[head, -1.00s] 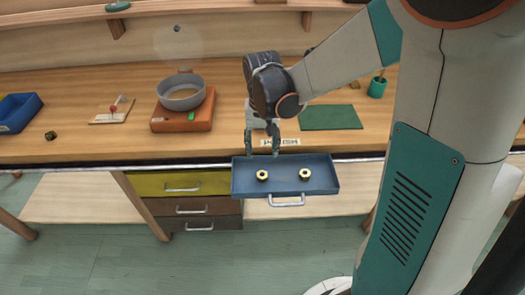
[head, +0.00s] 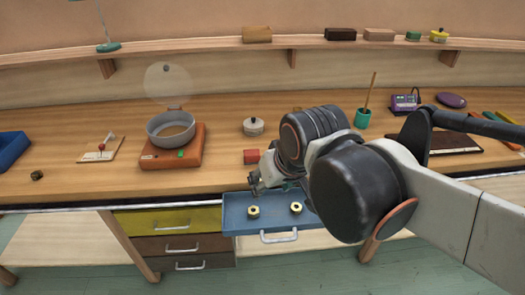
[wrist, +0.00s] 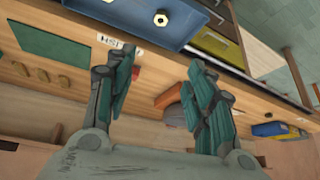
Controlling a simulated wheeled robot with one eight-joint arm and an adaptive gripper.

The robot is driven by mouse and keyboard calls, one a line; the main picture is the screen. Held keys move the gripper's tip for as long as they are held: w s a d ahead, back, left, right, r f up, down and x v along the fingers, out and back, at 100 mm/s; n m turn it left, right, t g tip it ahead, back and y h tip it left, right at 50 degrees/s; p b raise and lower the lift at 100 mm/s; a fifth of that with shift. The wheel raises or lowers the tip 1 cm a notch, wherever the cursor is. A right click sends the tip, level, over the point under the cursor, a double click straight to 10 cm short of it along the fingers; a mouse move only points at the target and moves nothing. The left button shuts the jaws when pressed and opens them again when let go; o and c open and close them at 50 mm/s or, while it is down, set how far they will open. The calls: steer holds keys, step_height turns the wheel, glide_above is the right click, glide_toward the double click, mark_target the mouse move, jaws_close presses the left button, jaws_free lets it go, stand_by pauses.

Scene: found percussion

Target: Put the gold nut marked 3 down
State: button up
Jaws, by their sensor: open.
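Two gold nuts lie apart on the floor of the open blue drawer (head: 237,228): a left nut (head: 253,211) and a right nut (head: 296,208). Their marks are too small to read, so I cannot tell which is 3. One gold nut (wrist: 161,18) shows clearly in the wrist view, inside the drawer (wrist: 130,30). My gripper (wrist: 160,62) is open, with nothing between its fingers. In the head view my gripper (head: 268,184) is at the drawer's back edge, behind the nuts, partly hidden by my arm.
A grey pan (head: 171,128) sits on an orange box (head: 172,158) at left. A lidded pot (head: 253,126) and a red block (head: 251,157) stand behind my gripper. A green cup (head: 362,118) is to the right. The closed yellow drawer (head: 168,220) is left of the blue one.

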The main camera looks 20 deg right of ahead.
steer(key=shift+s+r+n+t, duration=0.15)
steer(key=shift+s+t, duration=0.15)
steer(key=shift+s, duration=0.3)
steer(key=shift+s+n+t, duration=0.15)
steer(key=shift+s+t, duration=0.15)
steer(key=shift+s, duration=0.3)
stand_by(0.5)
